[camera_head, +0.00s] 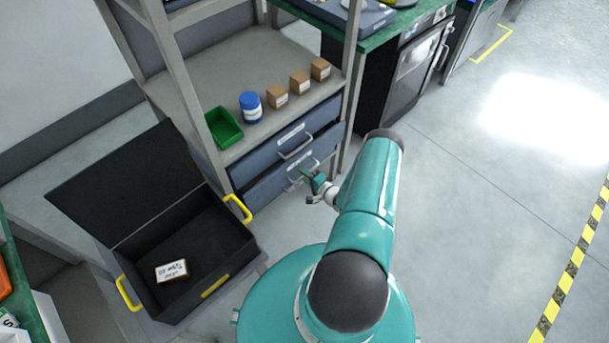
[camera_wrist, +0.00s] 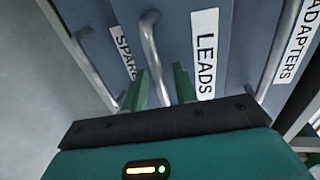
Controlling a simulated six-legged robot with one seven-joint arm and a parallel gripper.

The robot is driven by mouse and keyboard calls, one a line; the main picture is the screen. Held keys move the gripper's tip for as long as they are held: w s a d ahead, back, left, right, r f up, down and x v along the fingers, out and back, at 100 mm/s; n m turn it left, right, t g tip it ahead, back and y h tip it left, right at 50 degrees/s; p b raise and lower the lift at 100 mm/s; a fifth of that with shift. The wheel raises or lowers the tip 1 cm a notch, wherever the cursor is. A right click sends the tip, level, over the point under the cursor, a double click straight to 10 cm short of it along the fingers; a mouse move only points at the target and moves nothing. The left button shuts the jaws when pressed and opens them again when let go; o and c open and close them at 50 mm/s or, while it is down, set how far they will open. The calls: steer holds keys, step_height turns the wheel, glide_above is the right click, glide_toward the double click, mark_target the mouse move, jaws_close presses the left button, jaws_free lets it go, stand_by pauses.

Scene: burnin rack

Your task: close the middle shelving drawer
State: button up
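The middle drawer is a blue-grey front labelled LEADS (camera_wrist: 228,60) with a grey bar handle (camera_wrist: 151,45). In the head view it is the lower visible drawer front (camera_head: 262,192) of the shelving unit. How far it stands out is hard to tell. My gripper (camera_wrist: 160,88) is at this drawer, with its two green fingers apart, one on each side of the handle. Whether the fingers touch the handle or front cannot be told. In the head view my gripper (camera_head: 312,182) is small, in front of the drawer handle.
The ADAPTERS drawer (camera_wrist: 275,45) and SPARES drawer (camera_wrist: 95,35) flank it. A green bin (camera_head: 224,128), blue-lidded jar (camera_head: 251,107) and small brown boxes (camera_head: 299,82) stand on the shelf above. An open black case (camera_head: 240,240) lies left; the floor right is clear.

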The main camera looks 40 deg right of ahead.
mark_target(297, 167)
steer(key=shift+w, duration=0.2)
jaws_close()
steer(key=shift+r+x, duration=0.25)
steer(key=shift+x, duration=0.9)
steer(key=shift+r+x, duration=0.2)
steer(key=shift+x, duration=0.9)
steer(key=shift+w, duration=0.1)
jaws_free()
steer(key=shift+w, duration=0.1)
steer(key=shift+r, duration=0.1)
steer(key=v, duration=1.4)
